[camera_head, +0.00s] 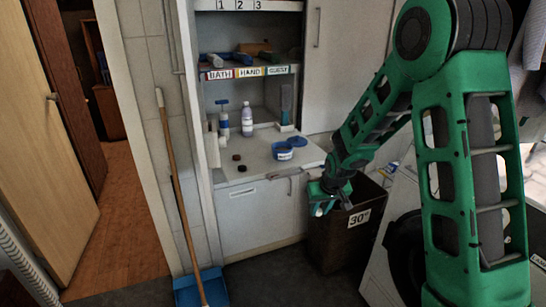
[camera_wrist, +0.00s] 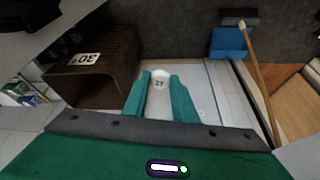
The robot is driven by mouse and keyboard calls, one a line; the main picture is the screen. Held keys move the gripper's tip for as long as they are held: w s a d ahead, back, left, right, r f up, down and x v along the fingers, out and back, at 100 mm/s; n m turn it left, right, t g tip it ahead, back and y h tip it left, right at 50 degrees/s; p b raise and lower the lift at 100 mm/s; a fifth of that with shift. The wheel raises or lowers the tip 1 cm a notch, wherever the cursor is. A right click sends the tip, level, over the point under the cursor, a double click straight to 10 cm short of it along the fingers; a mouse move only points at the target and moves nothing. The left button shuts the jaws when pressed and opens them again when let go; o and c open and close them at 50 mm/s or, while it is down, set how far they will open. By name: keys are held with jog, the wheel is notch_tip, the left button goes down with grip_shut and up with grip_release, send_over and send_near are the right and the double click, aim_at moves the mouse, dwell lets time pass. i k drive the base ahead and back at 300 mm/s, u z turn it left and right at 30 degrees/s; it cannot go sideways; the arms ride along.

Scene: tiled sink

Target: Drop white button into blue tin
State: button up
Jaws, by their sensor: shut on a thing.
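My gripper (camera_head: 324,203) is in front of the cabinet, below the counter edge and beside the dark bin. In the wrist view its two teal fingers (camera_wrist: 160,88) are shut on a small white round piece with dark marks, the white button (camera_wrist: 160,77), at the fingertips. In the head view the button is too small to make out clearly. The blue tin (camera_head: 282,153) stands open on the counter, up and to the left of my gripper, and apart from it. A blue lid (camera_head: 297,141) lies just behind the tin. The tin's inside is hard to see.
Two dark round pieces (camera_head: 239,162) lie on the counter (camera_head: 262,163), with bottles (camera_head: 247,119) behind. A dark bin (camera_head: 340,240) labelled 30 stands close to my gripper. A broom (camera_head: 176,190) and blue dustpan (camera_head: 200,288) are at left. Labelled shelves (camera_head: 248,71) overhang the counter's back.

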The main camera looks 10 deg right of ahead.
aim_at(282, 152)
jog(key=u, duration=0.4)
jog(key=k, duration=1.2)
jog(key=z, duration=0.55)
jog(key=i, duration=1.8)
jog(key=u, duration=0.05)
